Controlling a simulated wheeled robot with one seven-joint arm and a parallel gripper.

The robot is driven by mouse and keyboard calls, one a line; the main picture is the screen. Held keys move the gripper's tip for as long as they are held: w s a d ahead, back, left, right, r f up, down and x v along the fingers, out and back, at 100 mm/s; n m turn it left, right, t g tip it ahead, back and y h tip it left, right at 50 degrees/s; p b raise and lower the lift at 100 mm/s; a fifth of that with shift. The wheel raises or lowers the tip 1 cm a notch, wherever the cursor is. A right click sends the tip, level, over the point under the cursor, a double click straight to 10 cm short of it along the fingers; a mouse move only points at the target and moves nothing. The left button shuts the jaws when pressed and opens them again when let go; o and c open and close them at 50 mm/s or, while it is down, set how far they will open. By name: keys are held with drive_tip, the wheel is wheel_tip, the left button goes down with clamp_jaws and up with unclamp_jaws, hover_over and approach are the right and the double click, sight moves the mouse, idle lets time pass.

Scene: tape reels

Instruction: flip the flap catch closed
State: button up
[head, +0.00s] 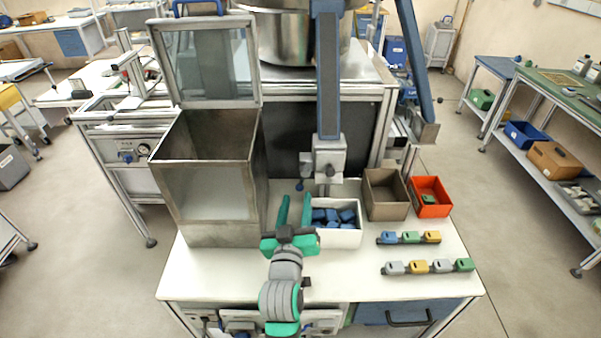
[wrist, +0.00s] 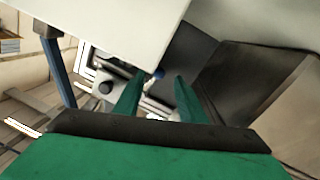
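A grey block mechanism (head: 329,157) hangs at the foot of a blue upright behind the white bin.
A tall metal box (head: 207,195) with a raised framed lid (head: 205,65) stands left of my gripper. A white bin (head: 340,238) of blue parts is close on the right. Brown (head: 386,195) and red (head: 431,197) bins stand further right. The table's front left is clear.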

drive_tip(key=w+d, duration=0.1)
drive_tip(key=w, duration=0.8)
drive_tip(key=shift+w+d, duration=0.2)
drive_tip(key=shift+w, duration=0.2)
clamp_jaws()
